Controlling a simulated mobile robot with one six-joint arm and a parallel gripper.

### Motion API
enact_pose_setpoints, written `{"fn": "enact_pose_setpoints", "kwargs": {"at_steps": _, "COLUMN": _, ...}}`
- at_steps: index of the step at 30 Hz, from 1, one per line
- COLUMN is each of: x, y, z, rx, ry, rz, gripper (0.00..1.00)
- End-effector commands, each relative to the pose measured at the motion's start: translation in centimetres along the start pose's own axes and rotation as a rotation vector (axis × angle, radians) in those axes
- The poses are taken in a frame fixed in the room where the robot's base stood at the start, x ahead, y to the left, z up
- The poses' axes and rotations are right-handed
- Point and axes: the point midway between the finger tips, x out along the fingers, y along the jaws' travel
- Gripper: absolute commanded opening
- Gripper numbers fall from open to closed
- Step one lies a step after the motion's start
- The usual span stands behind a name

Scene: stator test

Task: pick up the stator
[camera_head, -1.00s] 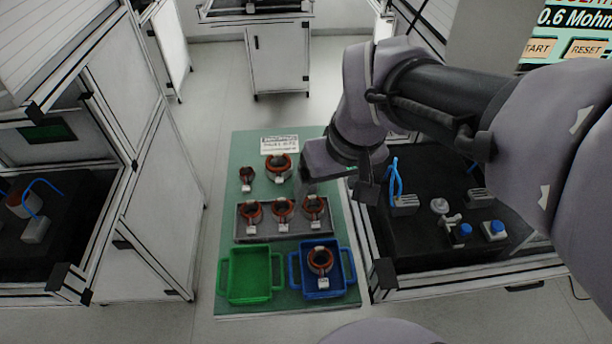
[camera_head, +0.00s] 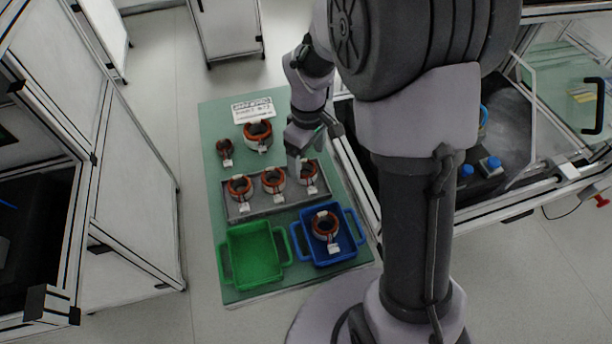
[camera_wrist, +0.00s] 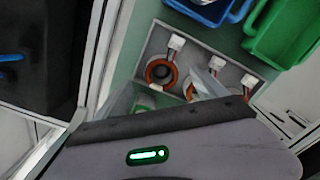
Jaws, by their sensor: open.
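Three copper-and-white stators, left (camera_head: 240,187), middle (camera_head: 273,181) and right (camera_head: 307,174), stand in a row in a grey tray (camera_head: 285,203) on the green table. Another stator (camera_head: 325,226) is in the blue bin, and a larger one (camera_head: 257,134) and a small dark one (camera_head: 225,149) stand behind the tray. My gripper (camera_head: 296,166) is open above the tray's back edge, by the right and middle stators; contact cannot be told. The wrist view shows a tray stator (camera_wrist: 160,72) with its white connector clear, while my gripper's pale finger partly covers others.
A green bin (camera_head: 252,256) and the blue bin (camera_head: 350,247) stand at the table's front. A white label sign (camera_head: 253,110) lies at the back. A workbench with a dark top borders the table on the right; floor is clear on the left.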

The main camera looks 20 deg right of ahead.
Motion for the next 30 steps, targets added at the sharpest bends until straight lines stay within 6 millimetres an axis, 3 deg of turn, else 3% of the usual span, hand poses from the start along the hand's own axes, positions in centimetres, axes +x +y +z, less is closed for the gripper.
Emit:
{"fn": "enact_pose_setpoints", "kwargs": {"at_steps": 1, "x": 1.5, "y": -0.1, "z": -0.1, "rx": -0.001, "ry": -0.002, "rz": -0.001, "gripper": 0.81}}
{"fn": "enact_pose_setpoints", "kwargs": {"at_steps": 5, "x": 4.1, "y": -0.2, "z": -0.3, "rx": 0.001, "ry": -0.002, "rz": -0.001, "gripper": 0.81}}
{"fn": "enact_pose_setpoints", "kwargs": {"at_steps": 11, "x": 4.0, "y": -0.1, "z": -0.3, "rx": 0.001, "ry": 0.000, "rz": 0.000, "gripper": 0.81}}
{"fn": "enact_pose_setpoints", "kwargs": {"at_steps": 14, "x": 4.0, "y": -0.1, "z": -0.3, "rx": 0.001, "ry": 0.000, "rz": 0.000, "gripper": 0.66}}
{"fn": "enact_pose_setpoints", "kwargs": {"at_steps": 24, "x": 4.0, "y": -0.1, "z": -0.3, "rx": 0.001, "ry": 0.000, "rz": 0.000, "gripper": 0.00}}
{"fn": "enact_pose_setpoints", "kwargs": {"at_steps": 30, "x": 3.9, "y": -0.1, "z": -0.3, "rx": 0.001, "ry": 0.001, "rz": 0.000, "gripper": 0.00}}
